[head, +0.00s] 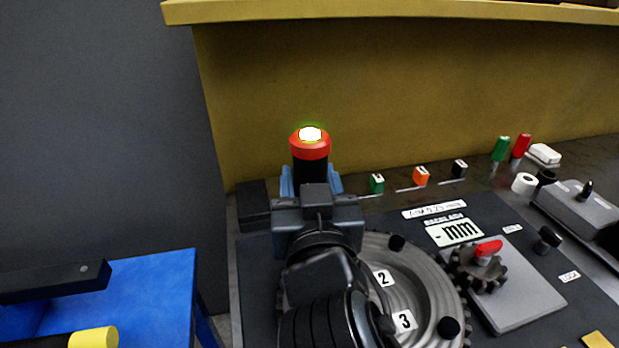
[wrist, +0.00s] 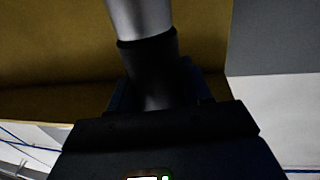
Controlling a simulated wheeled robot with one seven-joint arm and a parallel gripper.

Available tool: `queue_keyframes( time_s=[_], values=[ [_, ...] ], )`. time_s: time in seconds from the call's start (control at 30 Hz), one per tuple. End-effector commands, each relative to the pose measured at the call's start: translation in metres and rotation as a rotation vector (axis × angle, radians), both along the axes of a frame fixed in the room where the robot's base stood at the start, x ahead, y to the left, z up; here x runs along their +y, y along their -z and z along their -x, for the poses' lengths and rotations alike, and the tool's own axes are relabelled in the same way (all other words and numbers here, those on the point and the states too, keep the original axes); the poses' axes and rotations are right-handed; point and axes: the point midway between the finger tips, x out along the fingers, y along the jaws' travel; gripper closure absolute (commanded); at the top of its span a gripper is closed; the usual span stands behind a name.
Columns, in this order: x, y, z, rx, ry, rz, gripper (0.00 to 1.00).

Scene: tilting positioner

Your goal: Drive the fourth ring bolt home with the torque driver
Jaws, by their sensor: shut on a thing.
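My gripper (head: 311,184), with blue fingers, is shut on the torque driver (head: 309,148), which has a black body, a red collar and a glowing white top edged in green. The driver stands roughly upright. In the wrist view the driver (wrist: 150,70) shows a dark sleeve and a grey metal cylinder. The ring (head: 422,285) lies on the bench, partly hidden by my arm. Labels 2 (head: 383,278) and 3 (head: 404,321) show on it, with black bolt heads (head: 397,242) and (head: 448,327) near its rim. No label 4 is visible, and the driver's lower end is hidden.
A dark gear with a red knob (head: 488,249) stands right of the ring on a grey plate (head: 520,300). Green, orange and black blocks (head: 421,176) line the back. A mustard wall (head: 400,100) rises behind. A blue table (head: 150,300) is at left.

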Motion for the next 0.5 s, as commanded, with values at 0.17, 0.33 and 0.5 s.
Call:
queue_keyframes(
  time_s=[0.17, 0.33, 0.5],
  values=[
    [0.000, -0.019, 0.000, -0.008, -0.001, -0.003, 1.00],
    [0.000, -0.032, 0.000, -0.010, -0.001, -0.004, 1.00],
    [0.000, -0.045, 0.000, -0.011, -0.001, -0.004, 1.00]
  ],
)
